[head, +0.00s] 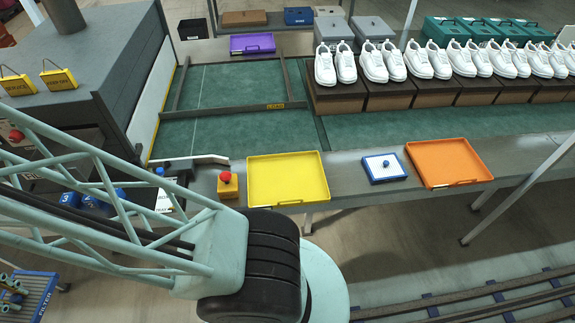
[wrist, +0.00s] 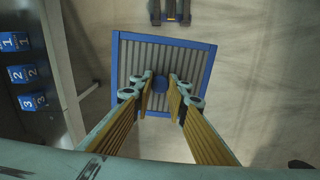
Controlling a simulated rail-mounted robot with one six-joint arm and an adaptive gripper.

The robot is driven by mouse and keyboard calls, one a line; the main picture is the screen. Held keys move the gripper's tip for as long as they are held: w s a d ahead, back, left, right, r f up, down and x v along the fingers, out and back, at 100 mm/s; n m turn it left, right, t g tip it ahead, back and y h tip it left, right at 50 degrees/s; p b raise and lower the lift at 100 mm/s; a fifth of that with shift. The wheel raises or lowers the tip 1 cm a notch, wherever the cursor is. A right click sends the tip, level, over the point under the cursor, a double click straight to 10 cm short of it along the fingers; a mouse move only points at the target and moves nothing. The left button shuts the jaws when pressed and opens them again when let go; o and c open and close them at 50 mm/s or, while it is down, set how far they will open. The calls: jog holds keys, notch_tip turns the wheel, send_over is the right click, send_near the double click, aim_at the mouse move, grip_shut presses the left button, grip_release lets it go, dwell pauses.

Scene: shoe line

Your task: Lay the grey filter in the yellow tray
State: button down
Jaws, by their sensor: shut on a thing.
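The grey filter (wrist: 135,62) is a square panel with grey pleats, a blue frame and a round blue knob. My gripper (wrist: 161,86) is shut on the knob, its fingers on both sides of it. In the head view the filter (head: 38,287) shows at the bottom left, with my gripper (head: 12,291) over it, partly cut off by the picture edge. I cannot tell whether the filter is lifted or resting on something. The yellow tray (head: 287,172) lies empty on the grey table edge, far to the right of the filter.
A white filter with a blue frame (head: 373,172) and an empty orange tray (head: 447,160) lie right of the yellow tray. A red button on a yellow box (head: 228,185) stands at its left. White shoes (head: 395,62) line the conveyor. Blue numbered blocks (wrist: 22,73) are at the left.

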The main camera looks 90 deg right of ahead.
notch_tip(320, 180, down, 8)
jog(key=b, duration=0.7)
jog(key=shift+b, duration=0.35)
jog(key=shift+s, duration=0.15)
